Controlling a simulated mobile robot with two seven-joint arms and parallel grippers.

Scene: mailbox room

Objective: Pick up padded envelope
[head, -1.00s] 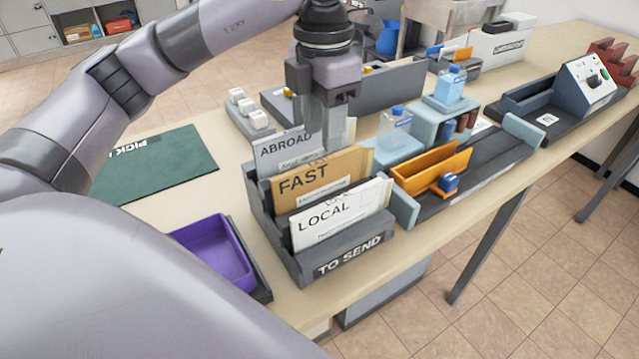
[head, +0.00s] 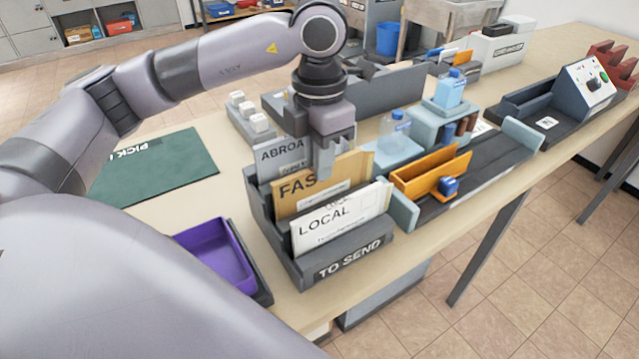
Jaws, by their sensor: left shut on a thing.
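A tan envelope marked FAST (head: 345,192), which looks like the padded envelope, stands upright in the middle of the grey TO SEND rack (head: 345,260). A grey piece marked ABROAD (head: 276,160) stands behind it and a white one marked LOCAL (head: 330,226) in front. My left gripper (head: 326,168) points down at the tan envelope's top edge and is shut on it. One finger shows in front of the envelope and covers the end of its word; the other finger is mostly hidden. The envelope's lower part is hidden in the rack. My right gripper is out of view.
A purple tray (head: 218,252) lies left of the rack and a green mat (head: 160,168) farther back. An orange holder (head: 428,178) and clear bottle (head: 394,132) stand close on the right. A dark grey bin (head: 385,92) stands behind.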

